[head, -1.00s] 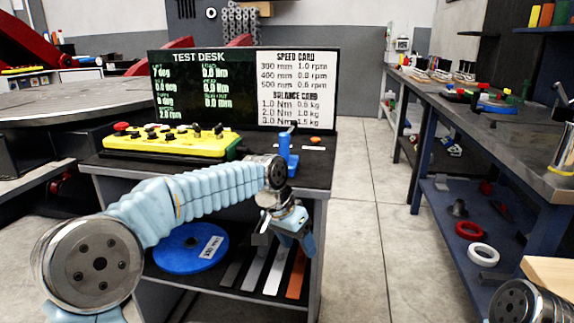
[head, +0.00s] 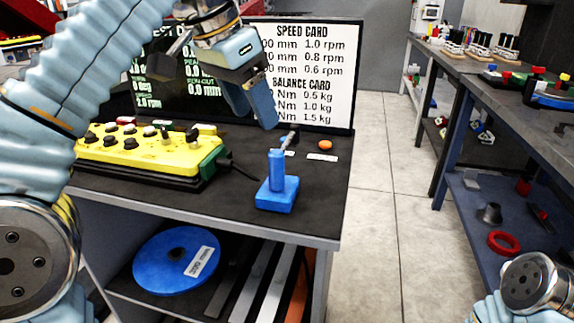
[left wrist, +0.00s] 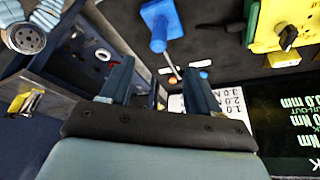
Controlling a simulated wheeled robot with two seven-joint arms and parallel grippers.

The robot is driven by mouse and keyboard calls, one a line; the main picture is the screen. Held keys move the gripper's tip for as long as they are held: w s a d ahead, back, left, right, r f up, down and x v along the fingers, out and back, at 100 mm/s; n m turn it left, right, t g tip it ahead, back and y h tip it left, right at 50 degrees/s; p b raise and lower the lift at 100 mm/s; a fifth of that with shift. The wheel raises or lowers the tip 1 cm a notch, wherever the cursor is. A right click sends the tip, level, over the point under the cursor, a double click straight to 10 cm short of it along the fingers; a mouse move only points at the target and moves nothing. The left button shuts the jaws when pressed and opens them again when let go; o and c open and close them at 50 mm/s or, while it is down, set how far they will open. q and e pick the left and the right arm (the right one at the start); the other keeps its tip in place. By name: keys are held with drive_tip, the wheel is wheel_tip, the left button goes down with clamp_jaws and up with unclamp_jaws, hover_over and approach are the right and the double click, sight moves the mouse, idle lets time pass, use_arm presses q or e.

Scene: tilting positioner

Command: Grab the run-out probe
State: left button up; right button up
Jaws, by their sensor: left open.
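A blue stand (head: 277,197) with a square base and an upright post is on the desk's right part. A thin grey rod (head: 290,137) slants up from the post's top; I take this rod and post to be the run-out probe. The stand also shows upside down at the top of the left wrist view (left wrist: 160,32). My left gripper (head: 252,110) is open and empty, above and a little left of the rod, in front of the white card. Its two fingers are apart in the left wrist view (left wrist: 158,88). My right gripper is out of view.
A yellow control box (head: 140,155) with knobs and a cable sits left of the stand. An orange button (head: 325,145) lies behind it to the right. The TEST DESK board (head: 345,70) stands along the back. Floor is clear right of the desk.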

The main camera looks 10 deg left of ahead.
sight(280, 165)
use_arm(q)
drive_tip(key=x, duration=0.7)
drive_tip(key=shift+w, duration=0.25)
drive_tip(key=shift+x, duration=3.1)
drive_tip(key=shift+s+d, duration=0.15)
clamp_jaws()
